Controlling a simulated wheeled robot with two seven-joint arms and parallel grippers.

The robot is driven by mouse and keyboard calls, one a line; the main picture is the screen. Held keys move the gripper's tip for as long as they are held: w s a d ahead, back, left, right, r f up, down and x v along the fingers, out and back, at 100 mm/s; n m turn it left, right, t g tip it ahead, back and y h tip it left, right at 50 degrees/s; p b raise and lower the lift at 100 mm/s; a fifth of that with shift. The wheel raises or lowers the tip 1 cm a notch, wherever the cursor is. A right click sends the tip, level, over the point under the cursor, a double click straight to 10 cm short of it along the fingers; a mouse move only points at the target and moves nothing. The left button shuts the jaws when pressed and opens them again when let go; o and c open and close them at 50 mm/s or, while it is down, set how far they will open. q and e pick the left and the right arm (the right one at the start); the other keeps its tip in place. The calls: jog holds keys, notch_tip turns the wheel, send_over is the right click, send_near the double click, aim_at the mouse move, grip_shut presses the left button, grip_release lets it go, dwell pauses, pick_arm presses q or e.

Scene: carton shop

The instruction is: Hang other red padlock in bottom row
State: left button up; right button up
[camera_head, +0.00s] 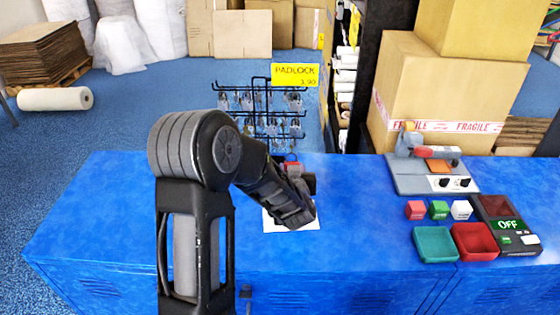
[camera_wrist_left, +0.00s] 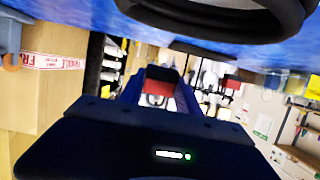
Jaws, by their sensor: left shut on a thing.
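My left gripper (camera_head: 295,178) reaches over the blue counter, shut on a red padlock (camera_head: 291,167). The red padlock also shows between the fingers in the left wrist view (camera_wrist_left: 158,88); its lower part is blurred there. My right gripper is not in view.
A yellow PADLOCK sign (camera_head: 295,75) tops the rack. White paper (camera_head: 300,219) lies under my gripper. On the right of the blue counter (camera_head: 340,255) are a grey machine (camera_head: 410,175), small blocks, a green tray (camera_head: 436,260) and a red tray (camera_head: 475,257). The counter's left part is clear.

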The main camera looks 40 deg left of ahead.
pick_arm(q)
jog(key=shift+w+d+f+h, duration=0.25)
jog(key=shift+w+h, duration=0.15)
jog(key=shift+w+d+f, duration=0.1)
jog(key=shift+w+f, duration=0.1)
jog(key=shift+s+r, duration=0.2)
jog(key=shift+s, duration=0.2)
jog(key=shift+w+f, duration=0.15)
jog(key=shift+w, duration=0.05)
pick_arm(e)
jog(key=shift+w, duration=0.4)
pick_arm(q)
jog(key=shift+w+a+f+b, duration=0.1)
jog(key=shift+w+a+b, duration=0.1)
jog(key=shift+w+a, duration=0.7)
jog(key=shift+w+a+f+b, duration=0.15)
jog(key=shift+w+a, duration=0.55)
jog(key=shift+w, duration=0.4)
jog(key=shift+w+a+f+b, duration=0.1)
jog(key=shift+w+a+b, duration=0.1)
jog(key=shift+w+a, duration=0.7)
jog(key=shift+w+a+f, duration=0.25)
jog(key=shift+w+a, duration=0.05)
jog(key=shift+w, duration=0.35)
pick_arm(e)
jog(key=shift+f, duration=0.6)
